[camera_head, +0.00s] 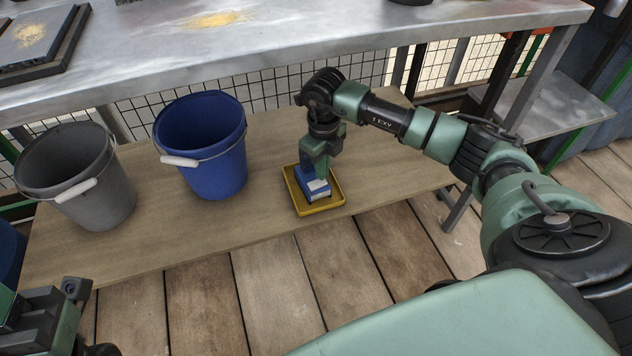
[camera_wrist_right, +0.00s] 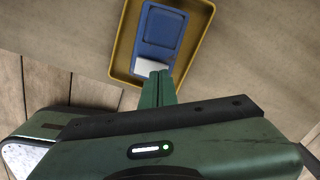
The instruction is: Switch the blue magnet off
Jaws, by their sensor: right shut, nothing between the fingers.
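The blue magnet (camera_head: 310,184) sits in a yellow tray (camera_head: 318,210) on the low wooden shelf. In the right wrist view the magnet (camera_wrist_right: 160,27) has a raised blue panel and a white part (camera_wrist_right: 151,66) at its end nearest my fingers. My right gripper (camera_head: 319,172) is shut and empty, pointing down right over the magnet. Its fingertips (camera_wrist_right: 161,76) lie beside the white part in the wrist view; I cannot tell whether they touch it. My left gripper (camera_head: 42,318) is only partly in view at the lower left, and its jaw opening cannot be made out.
A blue bucket (camera_head: 215,150) and a grey bucket (camera_head: 100,205) stand on the wooden shelf (camera_head: 262,222) left of the tray. A metal table (camera_head: 270,40) overhangs the back of the shelf. A wire mesh stands behind. The shelf right of the tray is clear.

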